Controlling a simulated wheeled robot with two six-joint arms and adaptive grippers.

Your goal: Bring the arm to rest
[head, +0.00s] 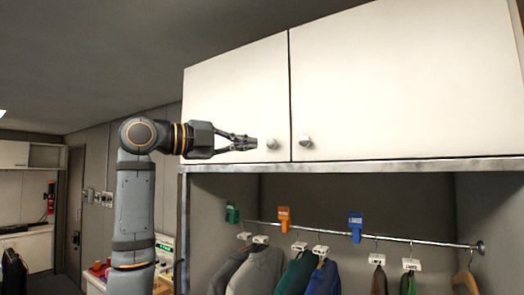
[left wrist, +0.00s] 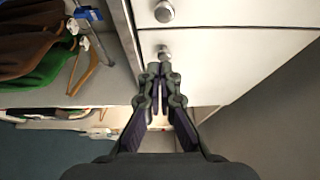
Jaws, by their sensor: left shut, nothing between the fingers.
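My left arm (head: 135,205) comes up from below in the head view and bends to the right at its top joint. My left gripper (head: 252,143) is shut and empty. Its fingertips point at the round knob (head: 271,143) of the left cabinet door (head: 235,95). A small gap seems to lie between the tips and the knob. In the left wrist view the shut fingertips (left wrist: 161,72) are just below a knob (left wrist: 163,50), and a second knob (left wrist: 164,11) is above it. My right gripper is in neither view.
The right cabinet door (head: 400,80) is shut, with its own knob (head: 306,142). Below is an open wardrobe with a metal rail (head: 400,239), coloured tags and several garments on hangers. At the far left are a counter and a red extinguisher (head: 51,197). The space left of my arm looks free.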

